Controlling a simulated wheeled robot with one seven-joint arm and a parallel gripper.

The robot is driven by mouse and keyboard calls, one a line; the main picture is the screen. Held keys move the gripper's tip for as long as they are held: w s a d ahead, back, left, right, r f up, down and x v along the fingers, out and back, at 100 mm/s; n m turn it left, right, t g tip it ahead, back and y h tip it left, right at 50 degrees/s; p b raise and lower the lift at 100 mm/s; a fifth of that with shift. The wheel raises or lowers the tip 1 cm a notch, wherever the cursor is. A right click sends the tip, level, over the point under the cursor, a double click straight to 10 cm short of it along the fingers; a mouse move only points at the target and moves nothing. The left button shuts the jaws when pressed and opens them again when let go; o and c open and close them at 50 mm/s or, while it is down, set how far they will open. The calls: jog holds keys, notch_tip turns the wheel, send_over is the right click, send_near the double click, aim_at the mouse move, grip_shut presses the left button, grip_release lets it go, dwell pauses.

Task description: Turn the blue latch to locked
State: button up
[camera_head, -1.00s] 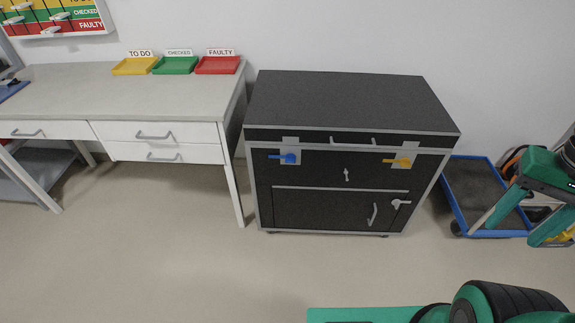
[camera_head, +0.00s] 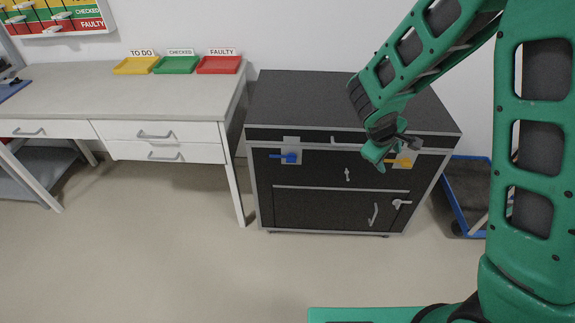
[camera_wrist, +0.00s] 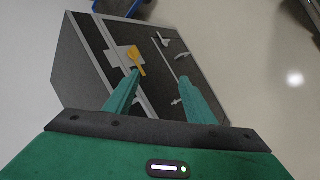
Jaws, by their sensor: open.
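The blue latch (camera_head: 289,158) is on a light plate at the upper left of the black cabinet's (camera_head: 330,208) front. Its handle lies about level, pointing left. A yellow latch (camera_head: 405,161) is at the upper right of the same front, partly hidden by my gripper in the head view; it also shows in the wrist view (camera_wrist: 137,58). My gripper (camera_head: 384,160) is in front of the cabinet's upper right, to the right of the blue latch and apart from it. In the wrist view its two fingers (camera_wrist: 160,88) are spread and empty. The blue latch is not visible there.
A white desk (camera_head: 130,88) with yellow, green and red trays (camera_head: 218,65) stands left of the cabinet. A blue-edged cart (camera_head: 462,200) stands at the right, partly behind my arm. The floor (camera_head: 170,260) before the cabinet is clear.

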jog(key=w+a+f+n+t+h, duration=0.2)
jog(key=w+a+f+n+t, duration=0.1)
jog(key=w+a+f+n, duration=0.3)
jog(key=n+t+y, duration=0.6)
jog(key=n+t, duration=0.5)
jog(key=n, duration=1)
send_near(291, 162)
jog(key=w, duration=0.9)
jog(key=shift+d+r, duration=0.2)
jog(key=shift+d, duration=0.05)
